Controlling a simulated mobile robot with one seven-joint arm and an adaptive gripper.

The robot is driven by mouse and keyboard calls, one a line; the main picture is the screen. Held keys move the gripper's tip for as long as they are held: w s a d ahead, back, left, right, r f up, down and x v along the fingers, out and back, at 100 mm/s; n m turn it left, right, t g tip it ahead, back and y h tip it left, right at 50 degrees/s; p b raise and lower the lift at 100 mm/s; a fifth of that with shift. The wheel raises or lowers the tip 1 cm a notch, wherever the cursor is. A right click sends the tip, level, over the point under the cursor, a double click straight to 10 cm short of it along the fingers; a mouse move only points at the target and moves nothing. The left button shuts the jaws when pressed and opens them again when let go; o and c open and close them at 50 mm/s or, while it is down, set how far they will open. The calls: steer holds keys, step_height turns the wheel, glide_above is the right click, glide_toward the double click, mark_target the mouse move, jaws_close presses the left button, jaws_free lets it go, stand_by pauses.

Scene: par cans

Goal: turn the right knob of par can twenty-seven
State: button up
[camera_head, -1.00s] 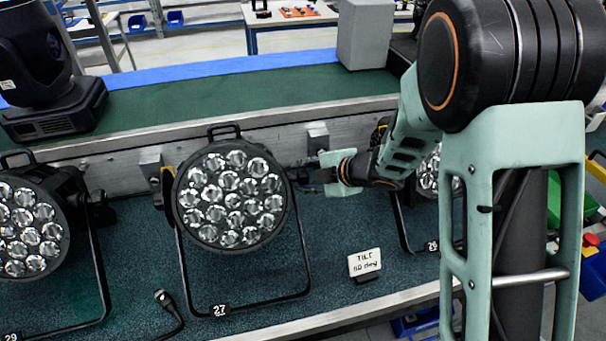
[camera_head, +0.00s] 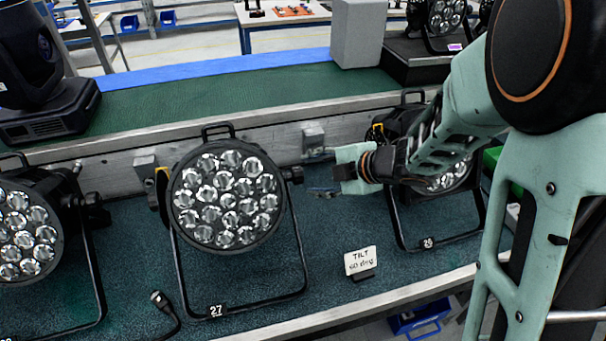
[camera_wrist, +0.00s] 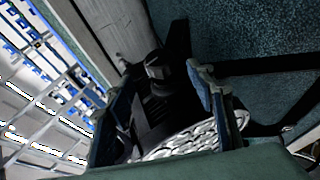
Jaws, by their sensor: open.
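Par can 27 (camera_head: 225,196) is a round black lamp with several clear lenses, standing on its yoke in the middle of the head view; its label (camera_head: 217,311) reads 27. Its right knob (camera_head: 293,174) is a small dark knob at the right yoke pivot. My gripper (camera_head: 314,173) is open and empty, just right of this knob, its fingers pointing left at it with a small gap. In the wrist view my gripper (camera_wrist: 160,92) has its fingers spread, with the dark knob (camera_wrist: 158,70) beyond and between them. The lamp's lenses (camera_wrist: 190,140) show at the bottom.
Another par can (camera_head: 440,165) stands to the right, partly behind my arm, and one (camera_head: 25,230) to the left. A tilt sign (camera_head: 361,262) stands in front on the bench. A metal rail (camera_head: 255,142) runs behind the lamps. A loose cable end (camera_head: 160,300) lies front left.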

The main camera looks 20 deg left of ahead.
steer(key=shift+v, duration=2.6)
steer(key=shift+a, duration=0.1)
